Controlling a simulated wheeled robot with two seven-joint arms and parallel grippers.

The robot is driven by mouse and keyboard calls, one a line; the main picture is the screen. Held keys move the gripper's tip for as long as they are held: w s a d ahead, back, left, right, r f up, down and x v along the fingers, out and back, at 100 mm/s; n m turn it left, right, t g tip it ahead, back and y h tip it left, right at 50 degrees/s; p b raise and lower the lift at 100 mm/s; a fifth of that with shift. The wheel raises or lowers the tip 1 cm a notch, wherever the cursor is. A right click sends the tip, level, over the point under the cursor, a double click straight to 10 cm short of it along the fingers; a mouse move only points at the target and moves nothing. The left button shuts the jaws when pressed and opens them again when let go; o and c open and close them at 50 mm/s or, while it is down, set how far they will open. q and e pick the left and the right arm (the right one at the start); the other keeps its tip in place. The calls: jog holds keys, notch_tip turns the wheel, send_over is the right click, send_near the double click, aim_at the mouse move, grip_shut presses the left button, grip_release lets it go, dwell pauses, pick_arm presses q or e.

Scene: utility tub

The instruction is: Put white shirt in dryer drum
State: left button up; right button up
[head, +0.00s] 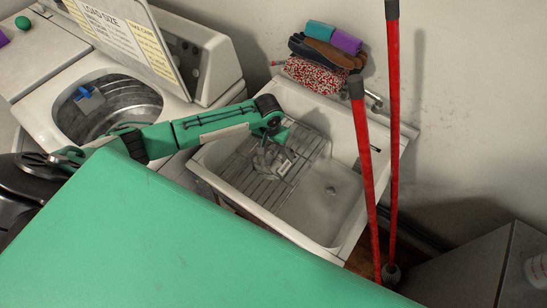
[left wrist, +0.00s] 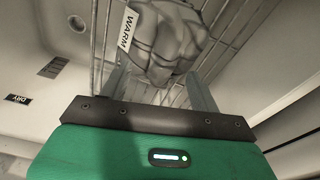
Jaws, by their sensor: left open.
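A crumpled greyish-white cloth, apparently the white shirt (head: 277,163), lies on the wire rack in the utility tub. It also shows in the left wrist view (left wrist: 165,42), just beyond my fingers. My left gripper (head: 270,143) is over the rack at the cloth, with its arm reaching in from the left. In the left wrist view its two fingers (left wrist: 158,80) are apart, with the cloth in front of and partly between them. A machine drum (head: 118,108) is open at the left, with a blue item inside. I cannot tell whether it is the dryer's. My right gripper is not visible.
The white tub (head: 335,215) has a bare basin right of the rack (head: 262,185). Two red-handled poles (head: 361,150) stand before its right side. Folded cloths (head: 325,55) are stacked behind it. A raised lid (head: 125,35) stands behind the drum opening.

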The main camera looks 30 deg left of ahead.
aim_at(272, 149)
pick_arm(q)
jog(key=shift+w+a+f+p, duration=0.1)
jog(key=shift+w+f+p, duration=0.1)
jog(key=shift+f, duration=0.55)
jog(key=shift+w+a+f+p, duration=0.1)
jog(key=shift+f+p, duration=0.05)
jog(key=shift+f, duration=0.6)
jog(key=shift+w+a+f+p, duration=0.1)
jog(key=shift+f+p, duration=0.1)
jog(key=shift+f, duration=0.55)
jog(key=shift+d, duration=0.1)
jog(key=c, duration=1.3)
grip_shut()
jog(key=shift+r, duration=0.1)
